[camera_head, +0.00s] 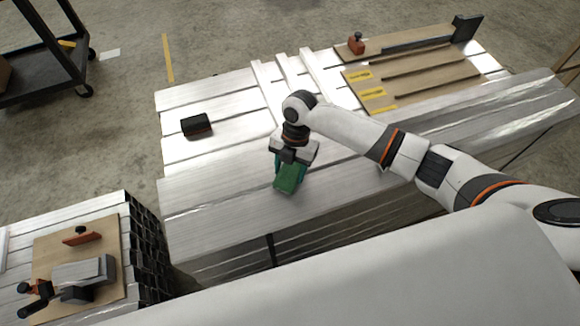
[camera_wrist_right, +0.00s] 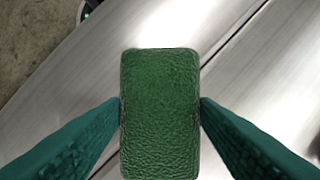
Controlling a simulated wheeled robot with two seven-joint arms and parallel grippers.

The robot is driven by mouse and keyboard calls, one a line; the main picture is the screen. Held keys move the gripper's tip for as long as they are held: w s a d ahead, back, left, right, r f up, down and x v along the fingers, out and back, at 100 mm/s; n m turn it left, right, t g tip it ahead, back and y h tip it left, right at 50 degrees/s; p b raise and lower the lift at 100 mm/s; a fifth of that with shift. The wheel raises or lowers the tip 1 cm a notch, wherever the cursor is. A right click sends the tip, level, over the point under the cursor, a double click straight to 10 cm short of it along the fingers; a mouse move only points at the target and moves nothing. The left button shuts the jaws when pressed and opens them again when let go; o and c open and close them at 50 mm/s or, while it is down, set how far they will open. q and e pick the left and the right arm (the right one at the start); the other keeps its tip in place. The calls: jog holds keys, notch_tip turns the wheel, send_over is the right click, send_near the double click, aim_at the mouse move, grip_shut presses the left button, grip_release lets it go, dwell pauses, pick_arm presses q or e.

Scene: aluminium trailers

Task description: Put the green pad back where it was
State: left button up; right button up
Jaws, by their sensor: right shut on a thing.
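The green pad (camera_head: 288,178) is a rounded rectangular block with a rough, pebbled face. It hangs below my right gripper (camera_head: 290,172), over the front part of the aluminium trailer bed (camera_head: 215,208). In the right wrist view the pad (camera_wrist_right: 160,112) sits between the two teal fingers of the gripper (camera_wrist_right: 160,115), which are shut on its sides. I cannot tell for sure whether the pad touches the metal below. My left gripper does not show in the head view.
A black block (camera_head: 196,125) lies on the bed to the left. Wooden boards with yellow labels (camera_head: 372,93) and an orange-and-black clamp (camera_head: 356,44) are at the back right. A bench at lower left holds a board with tools (camera_head: 82,236). A dark cart (camera_head: 45,60) stands at the upper left.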

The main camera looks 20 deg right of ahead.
jog(key=o, duration=0.4)
jog(key=shift+f, duration=0.15)
jog(key=o, duration=0.5)
jog(key=b+v, duration=0.1)
jog(key=v, duration=1.1)
jog(key=shift+r, duration=0.25)
